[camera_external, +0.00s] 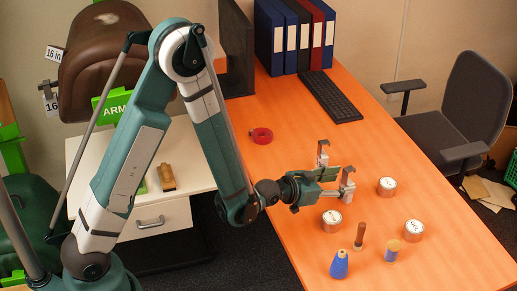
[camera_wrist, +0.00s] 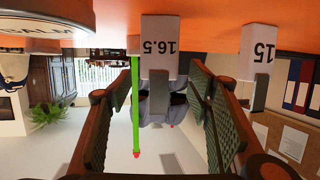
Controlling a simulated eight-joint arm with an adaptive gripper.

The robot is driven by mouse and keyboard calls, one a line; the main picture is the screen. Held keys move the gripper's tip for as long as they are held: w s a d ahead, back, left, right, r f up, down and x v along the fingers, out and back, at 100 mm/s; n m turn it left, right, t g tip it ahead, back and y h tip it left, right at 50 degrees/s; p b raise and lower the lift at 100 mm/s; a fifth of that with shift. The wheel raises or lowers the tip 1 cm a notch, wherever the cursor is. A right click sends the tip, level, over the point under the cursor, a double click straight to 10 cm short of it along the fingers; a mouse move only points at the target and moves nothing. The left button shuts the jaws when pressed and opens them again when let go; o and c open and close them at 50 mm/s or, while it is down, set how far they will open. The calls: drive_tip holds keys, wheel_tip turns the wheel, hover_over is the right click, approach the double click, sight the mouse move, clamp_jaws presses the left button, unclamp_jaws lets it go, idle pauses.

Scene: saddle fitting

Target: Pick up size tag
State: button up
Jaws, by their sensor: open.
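The 16.5 size tag is a white block with a grey hook; it shows upside down in the wrist view (camera_wrist: 160,48), ahead and between my fingers. In the external view its hook (camera_external: 348,183) stands at my fingertips. The 15 size tag (camera_wrist: 257,50) is to its right in the wrist view, outside my fingers; it also shows in the external view (camera_external: 322,155). Both stand on the orange table (camera_external: 430,225). My gripper (camera_external: 332,182) is open and low over the table, its fingers either side in the wrist view (camera_wrist: 163,98). I cannot tell whether they touch the 16.5 tag.
Several round tins (camera_external: 387,187) stand right of and below my gripper. A blue bottle (camera_external: 339,265) and a brown stick (camera_external: 360,236) stand nearer the camera. A red tape roll (camera_external: 261,136), keyboard (camera_external: 330,95) and binders (camera_external: 290,38) are farther back. A saddle (camera_external: 105,60) is at left.

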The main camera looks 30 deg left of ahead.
sight(344, 181)
drive_tip(key=shift+x, duration=1.75)
drive_tip(key=c, duration=1.1)
drive_tip(key=shift+o, duration=0.2)
drive_tip(key=shift+r, duration=0.1)
drive_tip(key=shift+r+p, duration=1.25)
drive_tip(key=shift+r, duration=3.65)
